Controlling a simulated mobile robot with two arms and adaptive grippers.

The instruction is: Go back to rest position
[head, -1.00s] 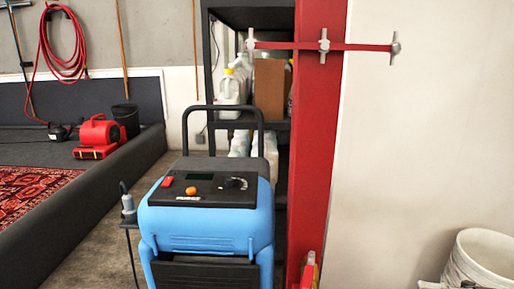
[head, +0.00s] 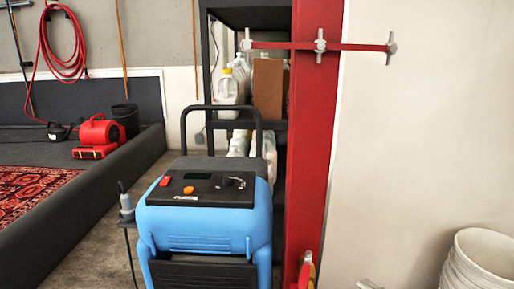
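I see no clear gripper in the head view. A small pale grey piece (head: 368,284) pokes in at the bottom edge, right of the red post. It may be part of my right arm, but too little shows to tell. My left arm and gripper are out of the picture.
A blue machine (head: 205,225) with a black handle stands close in front. A red post (head: 308,150) with a crossbar is to its right, before a dark shelf (head: 245,125) with jugs. A white bucket (head: 482,262) is at bottom right. A red blower (head: 100,132) and patterned rug (head: 30,190) are left.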

